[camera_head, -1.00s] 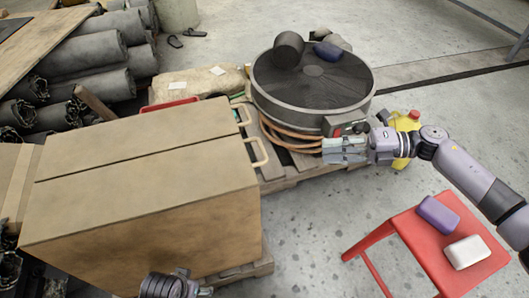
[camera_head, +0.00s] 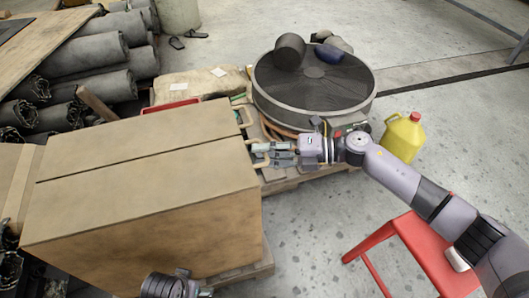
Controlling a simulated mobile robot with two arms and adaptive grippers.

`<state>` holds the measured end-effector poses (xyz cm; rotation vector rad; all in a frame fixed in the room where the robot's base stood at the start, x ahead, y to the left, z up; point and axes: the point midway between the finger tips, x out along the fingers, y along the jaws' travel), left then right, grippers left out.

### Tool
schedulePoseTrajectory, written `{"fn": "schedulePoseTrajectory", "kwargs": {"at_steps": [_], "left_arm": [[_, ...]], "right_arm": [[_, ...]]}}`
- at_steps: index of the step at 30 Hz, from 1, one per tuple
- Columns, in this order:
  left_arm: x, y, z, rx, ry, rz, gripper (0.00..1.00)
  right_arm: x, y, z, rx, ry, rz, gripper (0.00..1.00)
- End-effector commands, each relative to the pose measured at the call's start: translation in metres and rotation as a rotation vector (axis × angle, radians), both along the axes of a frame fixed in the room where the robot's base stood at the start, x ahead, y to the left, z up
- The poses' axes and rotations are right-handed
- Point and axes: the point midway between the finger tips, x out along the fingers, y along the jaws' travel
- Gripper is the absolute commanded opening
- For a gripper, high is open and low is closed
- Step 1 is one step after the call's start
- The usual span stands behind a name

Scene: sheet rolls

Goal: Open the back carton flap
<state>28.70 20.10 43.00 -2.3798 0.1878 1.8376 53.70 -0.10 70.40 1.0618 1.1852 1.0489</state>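A large brown carton (camera_head: 130,215) stands at the left with its top closed. A seam divides the top into a back flap (camera_head: 140,135) and a front flap (camera_head: 150,178). A pale handle (camera_head: 243,115) sticks out at the right end of the back flap. A second pale handle (camera_head: 248,141) at the front flap's right end is partly hidden by my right gripper (camera_head: 264,154). That gripper points left with its fingers apart. I cannot tell whether it touches this handle. My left gripper (camera_head: 190,286) shows only partly at the bottom edge, before the carton.
A round dark-topped drum (camera_head: 312,85) stands on the pallet behind my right gripper. A yellow jug (camera_head: 402,137) and a red stool (camera_head: 425,250) are on the right. Dark sheet rolls (camera_head: 85,60) lie at the back left.

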Motion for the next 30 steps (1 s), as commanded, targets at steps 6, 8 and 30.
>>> {"fn": "schedulePoseTrajectory", "kwargs": {"at_steps": [6, 8, 30], "left_arm": [[-0.0020, 0.0002, -0.0002, 0.001, 0.005, 0.001, 0.78], [-0.0027, 0.0002, -0.0005, 0.000, 0.007, 0.001, 0.78], [-0.0027, 0.0007, -0.0004, 0.000, 0.004, 0.002, 0.78]], "right_arm": [[0.0003, 0.0023, -0.0006, -0.001, 0.000, 0.000, 0.30], [0.0003, 0.0022, -0.0006, -0.001, 0.000, 0.000, 0.30], [0.0002, 0.0018, -0.0007, -0.001, 0.000, 0.000, 0.00]]}}
